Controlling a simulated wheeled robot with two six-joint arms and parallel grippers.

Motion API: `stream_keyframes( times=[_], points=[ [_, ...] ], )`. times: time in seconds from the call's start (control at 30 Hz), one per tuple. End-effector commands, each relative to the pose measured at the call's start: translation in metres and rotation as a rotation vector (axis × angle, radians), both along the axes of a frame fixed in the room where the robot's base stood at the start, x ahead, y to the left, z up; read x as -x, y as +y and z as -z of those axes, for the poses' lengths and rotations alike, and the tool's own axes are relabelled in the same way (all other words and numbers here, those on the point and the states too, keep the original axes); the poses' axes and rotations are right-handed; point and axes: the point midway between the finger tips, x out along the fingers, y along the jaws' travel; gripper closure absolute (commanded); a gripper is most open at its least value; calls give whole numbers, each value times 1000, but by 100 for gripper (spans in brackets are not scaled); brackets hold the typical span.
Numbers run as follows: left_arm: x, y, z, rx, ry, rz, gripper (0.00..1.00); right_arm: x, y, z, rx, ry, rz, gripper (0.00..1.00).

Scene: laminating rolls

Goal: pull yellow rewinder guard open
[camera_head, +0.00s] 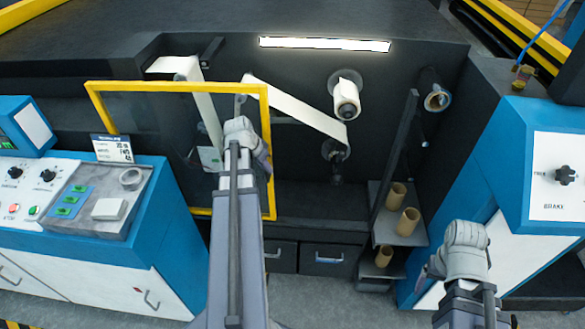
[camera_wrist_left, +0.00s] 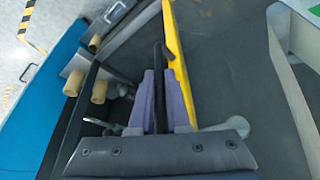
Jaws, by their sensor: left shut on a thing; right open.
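The yellow rewinder guard (camera_head: 175,87) is a yellow frame with a see-through pane, in front of the dark rewinder bay in the head view. Its yellow edge (camera_wrist_left: 178,65) runs down the middle of the left wrist view. My left gripper (camera_head: 264,162) is at the guard's right edge. In the left wrist view, its purple fingers (camera_wrist_left: 160,90) are shut on the dark bar handle (camera_wrist_left: 158,58) beside that edge. My arm hides part of the guard's lower edge. My right gripper (camera_head: 432,272) is open, low at the right, away from the guard.
White film (camera_head: 300,108) runs to rolls in the bay. Cardboard cores (camera_head: 396,195) stand on shelves at right, beside a dark upright post (camera_head: 396,150). A blue control console (camera_head: 135,225) is at left, a blue brake cabinet (camera_head: 510,150) at right. Drawers (camera_head: 325,258) sit below.

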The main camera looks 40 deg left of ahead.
Motion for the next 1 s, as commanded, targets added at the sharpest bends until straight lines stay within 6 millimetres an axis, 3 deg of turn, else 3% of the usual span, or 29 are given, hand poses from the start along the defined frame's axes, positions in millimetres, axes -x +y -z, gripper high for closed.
stream_keyframes(
  times=[0.1, 0.3, 0.83, 0.87, 1.0],
  points=[
    [14, 21, 0, 1, 2, -3, 100, 0, 0, 0, 0, 0, 0, 22],
    [27, 40, 0, 0, 3, -1, 100, 0, 0, 0, 0, 0, 0, 22],
    [32, 47, 0, 0, 3, 1, 100, 0, 0, 0, 0, 0, 0, 22],
    [32, 47, 0, 0, 3, 1, 83, 0, 0, 0, 0, 0, 0, 22],
    [32, 47, 0, 0, 2, 1, 67, 0, 0, 0, 0, 0, 0, 22]
  ],
)
